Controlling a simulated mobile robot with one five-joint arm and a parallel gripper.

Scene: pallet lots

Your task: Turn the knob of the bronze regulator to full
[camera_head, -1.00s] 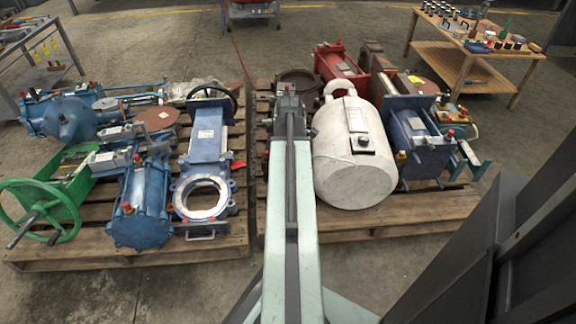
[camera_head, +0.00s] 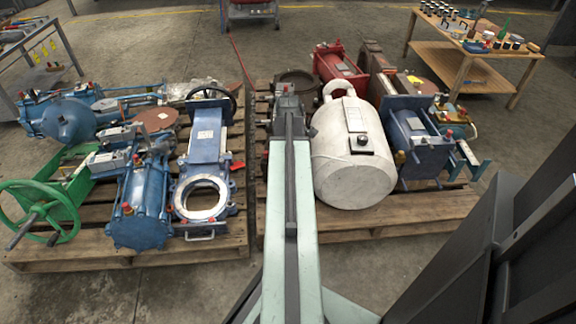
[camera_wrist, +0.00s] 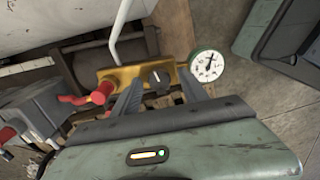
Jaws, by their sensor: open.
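The bronze regulator (camera_wrist: 118,76) shows in the wrist view as a yellow-brown body with a black knob (camera_wrist: 157,77) on its face. A round white gauge (camera_wrist: 207,65) is at its right and a red handle (camera_wrist: 103,92) at its left. A pale line on the knob shows, but its exact setting is hard to read. My gripper (camera_wrist: 160,73) is open, with one grey finger on each side of the knob. I cannot tell whether the fingers touch it. In the head view my arm covers the gripper, and I cannot make out the regulator for sure.
A white tank (camera_head: 352,155) stands right of my arm on a wooden pallet (camera_head: 440,212). A blue gate valve (camera_head: 203,150) and a green handwheel (camera_head: 40,212) are on the left pallet. A wooden workbench (camera_head: 470,60) stands at the back right. Bare floor lies behind the pallets.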

